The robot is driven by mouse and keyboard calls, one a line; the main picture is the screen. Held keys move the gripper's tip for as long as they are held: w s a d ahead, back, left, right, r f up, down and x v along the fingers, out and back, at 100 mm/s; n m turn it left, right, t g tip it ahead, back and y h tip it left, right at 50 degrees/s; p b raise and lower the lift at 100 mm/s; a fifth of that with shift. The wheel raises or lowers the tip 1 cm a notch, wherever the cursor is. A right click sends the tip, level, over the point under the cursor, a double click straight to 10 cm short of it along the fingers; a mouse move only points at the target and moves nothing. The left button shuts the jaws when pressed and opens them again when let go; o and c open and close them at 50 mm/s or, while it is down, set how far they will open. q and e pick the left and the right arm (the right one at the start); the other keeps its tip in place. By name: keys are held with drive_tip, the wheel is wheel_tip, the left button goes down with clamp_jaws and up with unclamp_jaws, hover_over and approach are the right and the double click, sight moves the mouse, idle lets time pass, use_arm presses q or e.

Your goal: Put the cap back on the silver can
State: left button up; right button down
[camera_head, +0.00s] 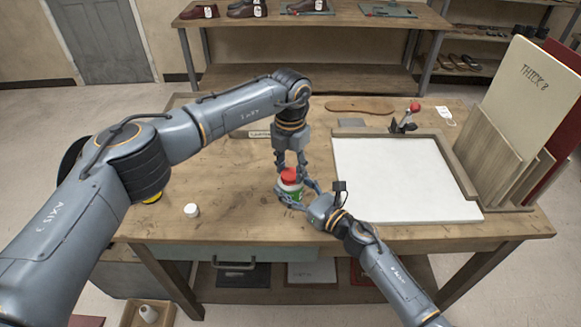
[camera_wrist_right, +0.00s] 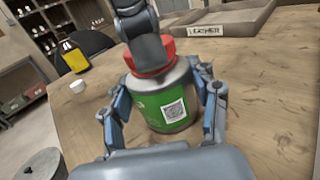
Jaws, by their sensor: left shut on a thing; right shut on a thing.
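The silver can (camera_head: 289,187) with a green label stands upright on the wooden table; it also shows in the right wrist view (camera_wrist_right: 165,108). My right gripper (camera_head: 296,191) is shut around the can's sides, with a finger on each side in the wrist view (camera_wrist_right: 163,112). The red cap (camera_head: 289,174) is at the top of the can; it also shows in the wrist view (camera_wrist_right: 153,73). My left gripper (camera_head: 290,168) comes down from above and is shut on the cap. The cap looks slightly tilted, and I cannot tell whether it is fully seated.
A white board (camera_head: 400,175) in a wooden frame lies to the right, with upright panels (camera_head: 525,90) beyond. A small white lid-like piece (camera_head: 192,210) lies left of the can. A yellow bottle (camera_wrist_right: 74,58) shows in the wrist view. The table between is mostly clear.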

use_arm(q)
drive_tip(key=m, duration=0.6)
drive_tip(key=shift+m, duration=0.4)
drive_tip(key=m, duration=2)
drive_tip(key=o, duration=0.8)
drive_tip(key=shift+c, duration=0.2)
wheel_tip(320, 180, up, 12)
